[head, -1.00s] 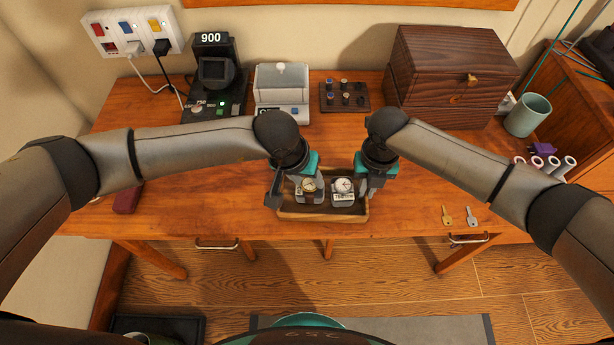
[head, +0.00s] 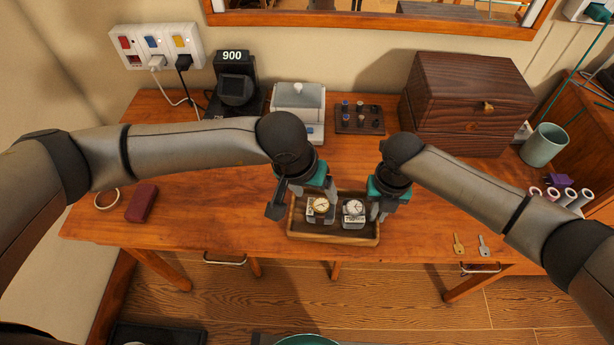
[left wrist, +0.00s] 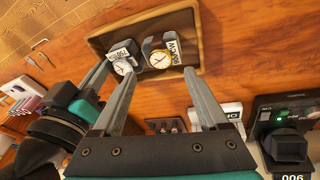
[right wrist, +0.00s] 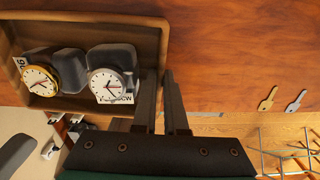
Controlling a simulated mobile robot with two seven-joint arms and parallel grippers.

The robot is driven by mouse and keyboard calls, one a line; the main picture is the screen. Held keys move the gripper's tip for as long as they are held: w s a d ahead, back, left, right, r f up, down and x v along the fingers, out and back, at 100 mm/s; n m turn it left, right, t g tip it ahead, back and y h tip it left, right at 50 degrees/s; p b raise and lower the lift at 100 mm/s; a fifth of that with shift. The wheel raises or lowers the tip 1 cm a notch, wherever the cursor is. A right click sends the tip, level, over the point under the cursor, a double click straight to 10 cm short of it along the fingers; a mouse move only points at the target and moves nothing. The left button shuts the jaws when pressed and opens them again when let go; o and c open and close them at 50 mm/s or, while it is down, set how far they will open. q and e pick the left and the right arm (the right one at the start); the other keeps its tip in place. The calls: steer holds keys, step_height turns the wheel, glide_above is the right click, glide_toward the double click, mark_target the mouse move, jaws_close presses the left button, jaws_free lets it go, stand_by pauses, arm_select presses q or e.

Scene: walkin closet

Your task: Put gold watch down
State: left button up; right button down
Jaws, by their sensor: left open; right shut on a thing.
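The gold watch (head: 320,205) sits on a dark cushion in the left part of a wooden tray (head: 334,238), with a paper tag beside it. It also shows in the left wrist view (left wrist: 161,58) and the right wrist view (right wrist: 40,80). A silver watch (head: 354,207) sits on its own cushion to its right. My left gripper (head: 298,208) is open and empty, above the tray's left end; the gold watch shows beyond its parted fingers in the left wrist view. My right gripper (right wrist: 160,95) is shut on the tray's right wall.
Two keys (head: 470,244) lie right of the tray. A dark red case (head: 142,203) and a ring (head: 107,199) lie at the left. A wooden box (head: 468,105), a small stand (head: 359,119) and a grey-lidded device (head: 298,101) stand at the back. A green cup (head: 543,146) is at right.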

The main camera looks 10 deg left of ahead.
arm_select(q)
steer(key=v, duration=0.7)
steer(key=shift+r, duration=0.2)
steer(key=shift+s, duration=0.1)
arm_select(e)
steer(key=c, duration=0.9)
jaws_free()
step_height(320, 180, up, 12)
steer(key=shift+r, duration=0.1)
